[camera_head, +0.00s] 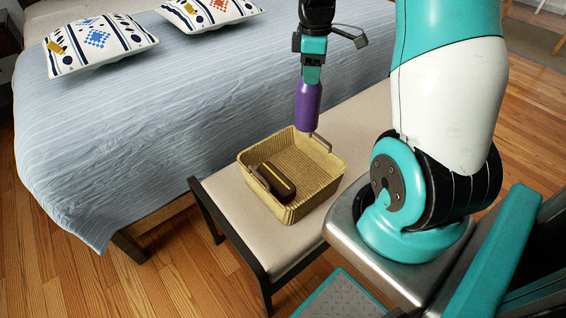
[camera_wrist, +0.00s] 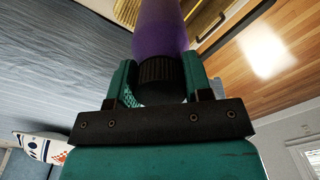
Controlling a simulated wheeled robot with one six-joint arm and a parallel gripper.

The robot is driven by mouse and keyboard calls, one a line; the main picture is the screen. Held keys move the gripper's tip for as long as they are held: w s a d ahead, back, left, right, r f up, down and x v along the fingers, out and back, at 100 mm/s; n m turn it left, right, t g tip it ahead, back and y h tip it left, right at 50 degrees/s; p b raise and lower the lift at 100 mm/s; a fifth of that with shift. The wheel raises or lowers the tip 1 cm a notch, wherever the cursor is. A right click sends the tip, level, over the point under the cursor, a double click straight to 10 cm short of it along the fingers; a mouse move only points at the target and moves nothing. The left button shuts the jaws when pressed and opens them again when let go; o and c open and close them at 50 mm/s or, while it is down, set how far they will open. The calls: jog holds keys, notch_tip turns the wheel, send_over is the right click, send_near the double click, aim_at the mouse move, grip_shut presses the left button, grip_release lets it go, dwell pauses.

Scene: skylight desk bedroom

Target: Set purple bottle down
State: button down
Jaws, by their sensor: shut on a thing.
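The purple bottle (camera_head: 308,106) hangs upright below my gripper (camera_head: 311,76) in the head view. My gripper is shut on the bottle's dark cap end. In the wrist view the purple bottle (camera_wrist: 162,28) and its black cap (camera_wrist: 161,76) sit between the two teal fingers of my gripper (camera_wrist: 160,85). In the head view the bottle's lower end appears over the back right part of a wicker basket (camera_head: 326,174). I cannot tell the exact height of the gap.
A dark brown object with a yellowish stripe (camera_head: 276,182) lies in the basket's front left part. The basket stands on a cream-topped bench (camera_head: 237,208) beside a bed (camera_head: 180,105) with patterned pillows (camera_head: 97,44). The basket's back part looks empty.

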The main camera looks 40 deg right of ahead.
notch_tip(320, 180, down, 20)
jog(key=b, duration=0.2)
jog(key=shift+b, duration=0.3)
jog(key=shift+w, duration=0.1)
jog(key=c, duration=0.5)
grip_release()
jog(key=shift+c, duration=0.2)
